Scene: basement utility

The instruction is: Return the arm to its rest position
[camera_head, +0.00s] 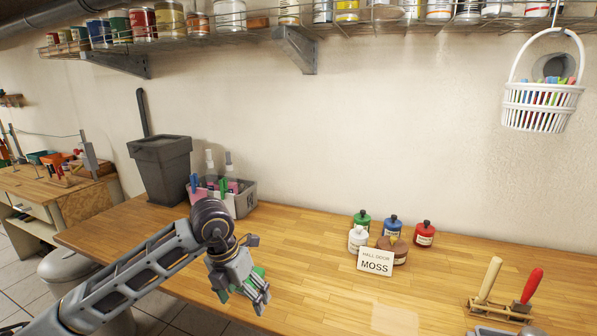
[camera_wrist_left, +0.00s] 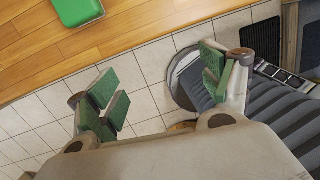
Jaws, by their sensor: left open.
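My left arm (camera_head: 135,268) comes in from the lower left of the head view and reaches over the wooden workbench (camera_head: 330,240). My left gripper (camera_head: 243,290) hangs at its end, pointing down near the bench's front edge, with green finger pads. In the left wrist view, the left gripper (camera_wrist_left: 160,90) has its fingers spread wide with nothing between them. Tiled floor (camera_wrist_left: 150,65) shows between the fingers. A green block-like object (camera_wrist_left: 78,10) lies on the wood at the top of that view, apart from the fingers. My right gripper is not in view.
Paint bottles (camera_head: 392,227) stand behind a MOSS card (camera_head: 375,262) mid-bench. A grey bin (camera_head: 162,168) and a caddy (camera_head: 243,200) stand at the back left. A tool holder (camera_head: 500,309) is at right.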

